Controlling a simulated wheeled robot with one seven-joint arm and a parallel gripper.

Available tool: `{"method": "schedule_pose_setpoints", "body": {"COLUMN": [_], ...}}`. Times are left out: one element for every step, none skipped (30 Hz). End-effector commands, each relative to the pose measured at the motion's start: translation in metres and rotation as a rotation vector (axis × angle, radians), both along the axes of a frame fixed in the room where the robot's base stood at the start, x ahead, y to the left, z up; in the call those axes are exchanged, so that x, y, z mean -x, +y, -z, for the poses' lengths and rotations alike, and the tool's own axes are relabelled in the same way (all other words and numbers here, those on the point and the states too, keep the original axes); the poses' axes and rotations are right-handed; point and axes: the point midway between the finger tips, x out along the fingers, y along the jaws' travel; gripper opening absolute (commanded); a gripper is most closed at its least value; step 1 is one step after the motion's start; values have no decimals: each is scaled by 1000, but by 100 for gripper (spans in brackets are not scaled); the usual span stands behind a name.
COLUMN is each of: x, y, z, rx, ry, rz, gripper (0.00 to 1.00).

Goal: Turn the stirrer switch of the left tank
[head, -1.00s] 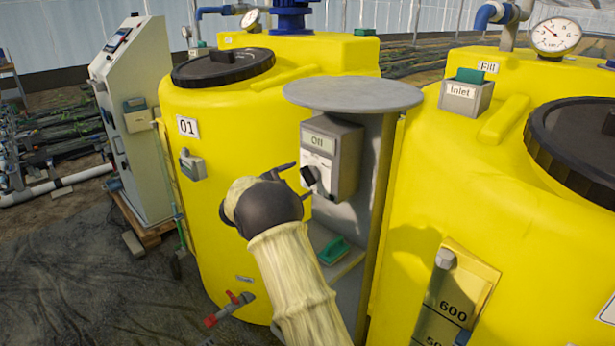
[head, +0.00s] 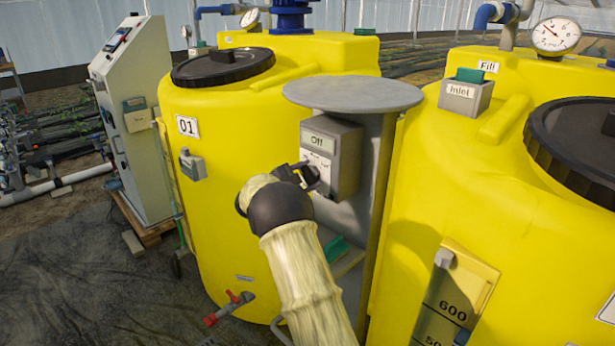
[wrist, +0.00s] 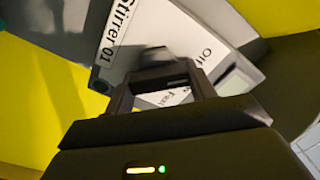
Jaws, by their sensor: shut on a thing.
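The left tank (head: 225,120) is yellow, with a black lid and a 01 plate. The grey stirrer switch box (head: 346,165) is mounted to the right of this tank, with a small display reading Off. In the wrist view its white label (wrist: 120,45) reads Stirrer 01. My gripper (head: 306,173) is at the front face of the box, coming from the lower left. It also shows in the wrist view (wrist: 160,85), shut on the dark switch knob (wrist: 155,57). The fingers and arm hide most of the knob in the head view.
A round grey plate (head: 352,93) overhangs the box. The right yellow tank (head: 430,210) stands close on the right, with an Inlet box (head: 465,96) on top. A red-handled valve (head: 229,308) sticks out low on the left tank. A control cabinet (head: 138,120) stands at the left.

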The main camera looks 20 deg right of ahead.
Motion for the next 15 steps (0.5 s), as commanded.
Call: {"method": "schedule_pose_setpoints", "body": {"x": [0,0,0,0,0,0,0,0,0,0,0,0,0,0,0], "y": [0,0,0,0,0,0,0,0,0,0,1,1,1,1,1], "z": [0,1,1,1,1,2,2,2,2,3,3,4,4,5,5], "rx": [-1,-2,-4,-5,-8,-11,-14,-17,-23,-27,-33,-41,-46,-53,-62], "ry": [-3,-6,-10,-15,-21,-30,-39,-48,-63,-75,-88,-110,-126,-144,-169], "rz": [0,0,0,0,0,0,0,0,0,0,-1,-1,-1,-1,-1], "gripper": [33,33,33,33,33,33,33,33,33,33,33,33,33,33,33]}}
